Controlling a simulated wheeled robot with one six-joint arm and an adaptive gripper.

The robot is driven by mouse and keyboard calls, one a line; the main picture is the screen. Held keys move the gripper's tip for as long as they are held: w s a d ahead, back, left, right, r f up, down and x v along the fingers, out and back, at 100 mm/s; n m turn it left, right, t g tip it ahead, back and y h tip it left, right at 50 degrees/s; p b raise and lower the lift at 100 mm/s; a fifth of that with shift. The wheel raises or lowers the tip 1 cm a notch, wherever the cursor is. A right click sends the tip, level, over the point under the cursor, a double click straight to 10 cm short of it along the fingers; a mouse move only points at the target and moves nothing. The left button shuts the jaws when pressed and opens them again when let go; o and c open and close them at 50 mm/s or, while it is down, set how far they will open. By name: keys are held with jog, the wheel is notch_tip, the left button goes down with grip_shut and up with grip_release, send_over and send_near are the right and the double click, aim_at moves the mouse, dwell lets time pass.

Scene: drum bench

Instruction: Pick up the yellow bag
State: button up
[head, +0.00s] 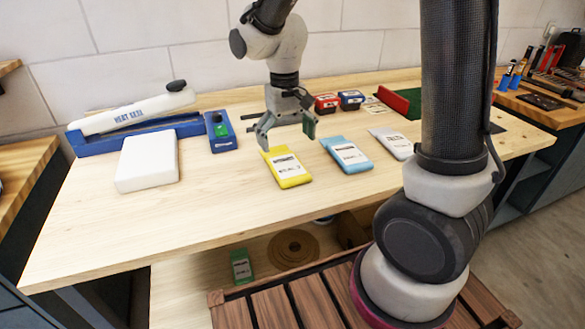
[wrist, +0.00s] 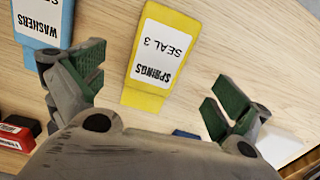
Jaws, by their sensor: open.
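The yellow bag (head: 287,168) lies flat on the wooden bench in the head view, with a white label on top. In the wrist view the yellow bag (wrist: 150,88) shows its label, reading "SPRINGS SEAL 3", upside down. My gripper (head: 287,130) is open and empty above the bench, just behind the yellow bag in the head view. In the wrist view the fingers of my gripper (wrist: 155,92) are spread wide, one on either side of the near end of the bag. I see no contact between fingers and bag.
A blue bag (head: 346,154) labelled "WASHERS" and a white bag (head: 392,143) lie to the right. A white block (head: 148,162) and a blue sealer with a white arm (head: 135,111) stand left. Red (head: 327,103) and blue (head: 351,100) boxes sit behind. The bench front is clear.

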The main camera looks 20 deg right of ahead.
aim_at(287, 164)
jog(key=shift+w+a+r+m, duration=0.1)
jog(key=shift+w+m, duration=0.05)
jog(key=shift+m, duration=0.15)
jog(key=f, duration=0.7)
jog(key=shift+w+f, duration=0.25)
jog(key=shift+f, duration=0.05)
jog(key=shift+c, duration=0.2)
jog(key=c, duration=1)
